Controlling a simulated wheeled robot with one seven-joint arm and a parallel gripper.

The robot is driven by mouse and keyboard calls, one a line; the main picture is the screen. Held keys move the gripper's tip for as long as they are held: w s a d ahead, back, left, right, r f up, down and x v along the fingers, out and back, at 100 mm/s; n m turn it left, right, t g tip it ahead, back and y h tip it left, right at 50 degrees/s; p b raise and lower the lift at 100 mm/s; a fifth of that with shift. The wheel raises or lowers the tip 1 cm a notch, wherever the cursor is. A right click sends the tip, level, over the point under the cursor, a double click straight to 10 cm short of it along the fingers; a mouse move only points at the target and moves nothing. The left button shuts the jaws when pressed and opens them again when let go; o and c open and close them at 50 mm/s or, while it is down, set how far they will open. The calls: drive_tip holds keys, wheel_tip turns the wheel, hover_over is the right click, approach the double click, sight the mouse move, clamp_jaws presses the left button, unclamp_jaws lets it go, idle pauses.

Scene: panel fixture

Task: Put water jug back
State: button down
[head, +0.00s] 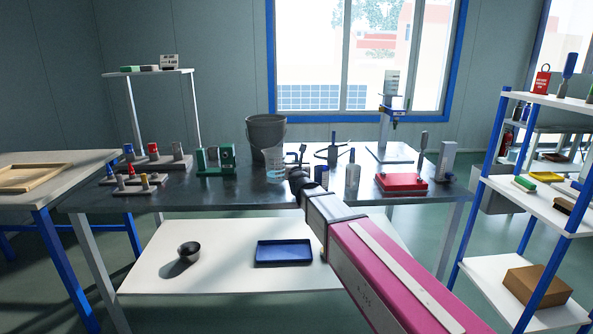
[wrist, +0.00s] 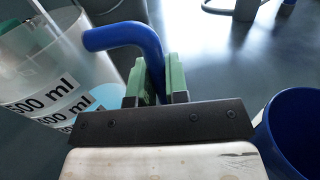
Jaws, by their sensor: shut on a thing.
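The water jug (head: 275,173) is a translucent measuring jug with black ml marks and some light blue water. It is over the dark tabletop (head: 235,192), in front of a grey bucket; whether its base touches the top I cannot tell. In the wrist view the jug (wrist: 45,75) fills the left side, and its blue handle (wrist: 128,37) curves down between the green finger pads. My gripper (wrist: 158,85) is shut on this handle. In the head view my dark gripper (head: 297,178) is just right of the jug, partly hidden by my arm.
A blue cup (wrist: 296,130) is close on the right in the wrist view. A grey bucket (head: 266,135) stands behind the jug. A bottle (head: 352,173) and a red case (head: 402,184) are to the right, a green device (head: 216,160) to the left. The front tabletop is mostly clear.

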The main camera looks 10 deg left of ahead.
drive_tip(key=shift+f, duration=0.85)
drive_tip(key=c, duration=1.1)
unclamp_jaws()
drive_tip(key=shift+s, duration=0.2)
drive_tip(key=v, duration=1.1)
drive_tip(key=shift+s+d, duration=0.2)
drive_tip(key=shift+s, duration=0.15)
